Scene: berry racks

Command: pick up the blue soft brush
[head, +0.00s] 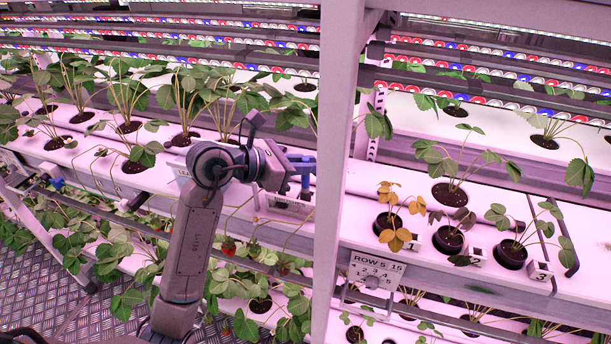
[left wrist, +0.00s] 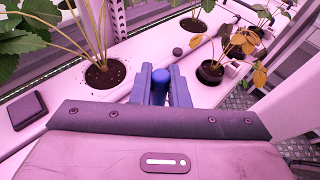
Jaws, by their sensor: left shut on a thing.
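The blue soft brush (left wrist: 160,84) is upright between the two fingers of my left gripper (left wrist: 161,88) in the left wrist view. Only its rounded blue part shows, and the fingers and wrist housing hide the rest. In the head view my left gripper (head: 302,171) is over the white planting channel, just left of the white upright post. A bit of blue (head: 306,183) shows at its fingertips there. The gripper is shut on the brush. I cannot tell whether the brush is clear of the channel. My right gripper is not in view.
The white upright post (head: 339,130) stands close right of my left gripper. Potted strawberry plants (head: 450,195) line the channel on both sides. A row sign (head: 376,271) hangs at the front. Red berries (head: 228,246) hang below the channel.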

